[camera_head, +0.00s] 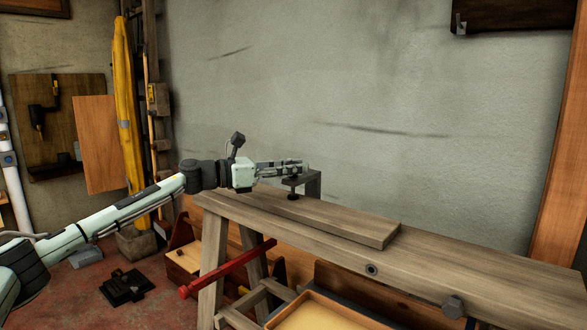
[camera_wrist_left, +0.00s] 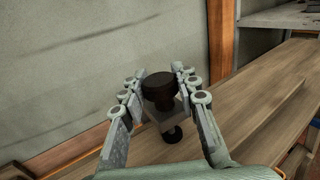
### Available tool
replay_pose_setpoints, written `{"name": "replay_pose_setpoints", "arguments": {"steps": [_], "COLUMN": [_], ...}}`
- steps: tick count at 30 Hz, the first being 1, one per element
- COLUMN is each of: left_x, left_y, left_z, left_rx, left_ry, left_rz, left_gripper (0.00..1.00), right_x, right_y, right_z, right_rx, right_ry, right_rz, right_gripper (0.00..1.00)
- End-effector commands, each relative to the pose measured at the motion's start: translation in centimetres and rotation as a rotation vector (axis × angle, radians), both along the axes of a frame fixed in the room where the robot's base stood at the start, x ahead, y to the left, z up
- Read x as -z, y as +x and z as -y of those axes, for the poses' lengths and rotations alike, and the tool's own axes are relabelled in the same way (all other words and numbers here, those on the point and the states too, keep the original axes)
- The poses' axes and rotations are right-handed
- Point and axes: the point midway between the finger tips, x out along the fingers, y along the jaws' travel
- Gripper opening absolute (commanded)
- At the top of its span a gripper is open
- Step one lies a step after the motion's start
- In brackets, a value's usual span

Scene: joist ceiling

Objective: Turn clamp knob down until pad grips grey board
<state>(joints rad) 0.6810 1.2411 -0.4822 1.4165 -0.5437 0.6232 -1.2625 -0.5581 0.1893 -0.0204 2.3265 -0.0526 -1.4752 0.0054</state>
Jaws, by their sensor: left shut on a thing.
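The clamp (camera_head: 315,184) is a dark grey bracket standing on the workbench, its upper arm reaching left over the grey board (camera_head: 345,217). Its dark round knob (camera_wrist_left: 159,86) shows from above in the left wrist view. The dark pad (camera_head: 293,197) hangs below the clamp arm, over the board; it also shows in the left wrist view (camera_wrist_left: 172,134). I cannot tell whether the pad touches the board. My left gripper (camera_head: 301,169) reaches in from the left, shut on the knob, with one finger on each side (camera_wrist_left: 160,75). My right gripper is out of view.
The wooden workbench (camera_head: 490,285) runs to the right along the grey wall, with a bolt head (camera_head: 453,307) on its front edge. A red bar (camera_head: 228,268) sticks out below. A wooden box (camera_head: 183,262) and a black object (camera_head: 127,287) are on the floor.

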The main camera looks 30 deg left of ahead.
Motion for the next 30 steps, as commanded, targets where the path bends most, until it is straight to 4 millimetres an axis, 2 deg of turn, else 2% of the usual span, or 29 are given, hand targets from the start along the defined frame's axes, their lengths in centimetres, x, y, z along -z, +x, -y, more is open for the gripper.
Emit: {"name": "replay_pose_setpoints", "arguments": {"steps": [4, 5, 10, 22, 30], "left_x": [-0.2, -0.2, -0.1, 0.0, 0.3], "left_y": [0.0, 0.0, 0.0, -0.4, -3.2], "left_z": [-0.1, -0.1, 0.0, -0.4, -2.3], "left_rx": [-0.003, -0.003, -0.003, -0.003, -0.004], "left_ry": [-0.001, -0.001, -0.001, 0.000, 0.000], "left_rz": [0.003, 0.003, 0.003, 0.000, -0.006], "left_gripper": [0.01, 0.31, 0.52, 0.52, 0.52], "right_x": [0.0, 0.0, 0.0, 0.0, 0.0], "right_y": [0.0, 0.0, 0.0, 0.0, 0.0], "right_z": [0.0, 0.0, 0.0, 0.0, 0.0], "right_rx": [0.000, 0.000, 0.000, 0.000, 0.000], "right_ry": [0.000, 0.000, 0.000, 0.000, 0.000], "right_rz": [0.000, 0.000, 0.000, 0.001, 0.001], "right_gripper": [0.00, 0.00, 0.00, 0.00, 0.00]}}
